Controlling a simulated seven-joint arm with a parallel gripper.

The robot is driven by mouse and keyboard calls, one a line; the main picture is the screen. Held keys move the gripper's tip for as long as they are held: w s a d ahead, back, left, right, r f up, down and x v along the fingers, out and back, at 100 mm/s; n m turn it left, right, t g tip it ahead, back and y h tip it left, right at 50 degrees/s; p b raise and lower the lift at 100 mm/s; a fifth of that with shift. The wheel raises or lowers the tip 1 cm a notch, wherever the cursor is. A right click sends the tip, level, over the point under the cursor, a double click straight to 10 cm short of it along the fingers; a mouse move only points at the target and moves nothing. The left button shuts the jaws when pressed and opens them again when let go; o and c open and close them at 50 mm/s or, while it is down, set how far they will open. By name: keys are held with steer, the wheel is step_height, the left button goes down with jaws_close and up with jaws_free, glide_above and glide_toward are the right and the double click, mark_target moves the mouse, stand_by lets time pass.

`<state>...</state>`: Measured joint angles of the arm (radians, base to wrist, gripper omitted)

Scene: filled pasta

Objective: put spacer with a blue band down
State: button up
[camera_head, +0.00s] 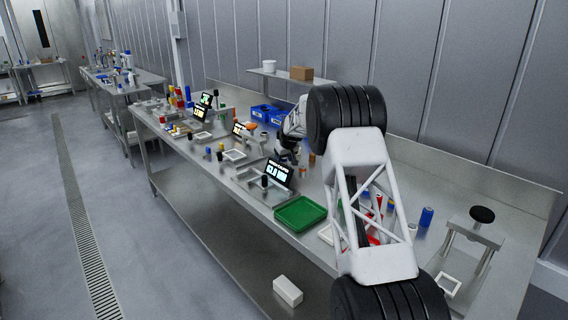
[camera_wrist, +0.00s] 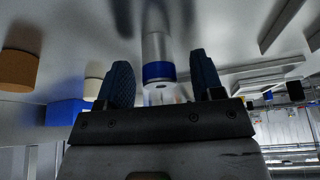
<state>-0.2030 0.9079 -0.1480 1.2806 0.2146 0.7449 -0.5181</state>
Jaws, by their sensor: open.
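The spacer with a blue band (camera_wrist: 158,71) is a pale cylinder in the middle of the wrist view, which looks upside down. It appears to stand on the metal bench, with its reflection at the top of the picture. My gripper (camera_wrist: 160,62) is open, with one dark blue finger on each side of the spacer. A gap shows between the spacer and each finger. In the head view my gripper (camera_head: 288,156) is small and dark, low over the bench beyond my white arm. I cannot make out the spacer there.
In the wrist view a brown cylinder (camera_wrist: 20,70), a blue block (camera_wrist: 66,112) and a pale cylinder (camera_wrist: 92,88) lie left, and white frames (camera_wrist: 266,78) right. In the head view a green tray (camera_head: 299,214), a lit display (camera_head: 279,173) and blue bins (camera_head: 264,112) are near my gripper.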

stand_by(0.3)
steer(key=c, duration=1.1)
steer(key=shift+r, duration=0.1)
steer(key=shift+r, duration=4.9)
